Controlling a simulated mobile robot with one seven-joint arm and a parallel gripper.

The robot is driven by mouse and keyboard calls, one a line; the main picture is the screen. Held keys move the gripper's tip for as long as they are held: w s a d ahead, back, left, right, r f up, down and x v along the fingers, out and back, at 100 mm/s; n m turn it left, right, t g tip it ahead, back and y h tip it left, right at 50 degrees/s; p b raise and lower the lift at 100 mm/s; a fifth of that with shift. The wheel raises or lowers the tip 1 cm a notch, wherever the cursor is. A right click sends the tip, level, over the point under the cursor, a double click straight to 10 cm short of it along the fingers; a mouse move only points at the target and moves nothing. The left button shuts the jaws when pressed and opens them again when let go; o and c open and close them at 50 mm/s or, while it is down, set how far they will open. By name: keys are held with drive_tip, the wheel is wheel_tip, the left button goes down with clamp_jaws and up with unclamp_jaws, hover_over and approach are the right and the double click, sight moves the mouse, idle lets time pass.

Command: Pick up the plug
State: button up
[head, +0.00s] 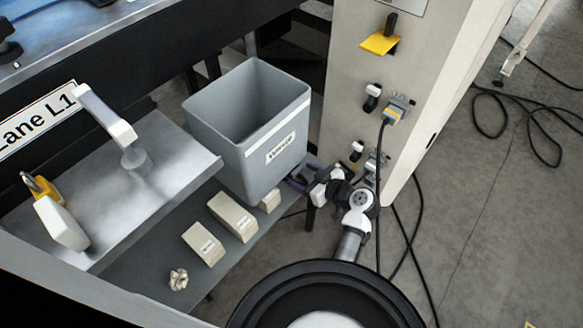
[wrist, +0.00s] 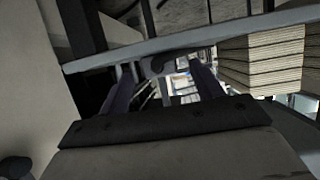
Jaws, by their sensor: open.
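A grey plug with an orange band (head: 396,112) sits at a socket on the pale cabinet face, its black cable hanging down, in the head view. A second grey connector (head: 376,163) is lower on the same face, partly behind my arm; I cannot tell which is the task's plug. My gripper (head: 300,177) is below and left of both, beside the grey bin. In the wrist view my gripper (wrist: 162,72) shows two dark fingers spread apart, with no plug clearly visible between them.
The grey bin (head: 270,128) stands on a shelf next to my gripper. Several beige blocks (head: 232,217) lie on the shelf. The cabinet (head: 355,72) has a yellow holder (head: 380,44) higher up. Loose cables (head: 540,140) lie on the floor at right.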

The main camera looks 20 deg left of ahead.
drive_tip(key=shift+x, duration=1.25)
drive_tip(key=c, duration=1.2)
drive_tip(key=shift+r, duration=0.15)
drive_tip(key=shift+r+p, duration=0.3)
wheel_tip(320, 180, up, 3)
drive_tip(key=shift+r+p, duration=0.2)
drive_tip(key=shift+p, duration=0.85)
drive_tip(key=s+d, duration=0.3)
drive_tip(key=d, duration=0.4)
drive_tip(key=s+d+b, duration=0.1)
drive_tip(key=s+d, duration=0.3)
drive_tip(key=d, duration=0.4)
drive_tip(key=s+d, duration=0.3)
drive_tip(key=d, duration=0.4)
drive_tip(key=shift+s+d+f+b, duration=0.35)
drive_tip(key=shift+s+f, duration=0.05)
drive_tip(key=s+d+p, duration=0.1)
drive_tip(key=d+p, duration=0.1)
drive_tip(key=p, duration=0.1)
drive_tip(key=s+d+p, duration=0.1)
drive_tip(key=d+p, duration=0.1)
drive_tip(key=p, duration=0.1)
drive_tip(key=s+d+p, duration=0.1)
drive_tip(key=d+p, duration=0.1)
drive_tip(key=p, duration=0.2)
drive_tip(key=shift+r, duration=0.1)
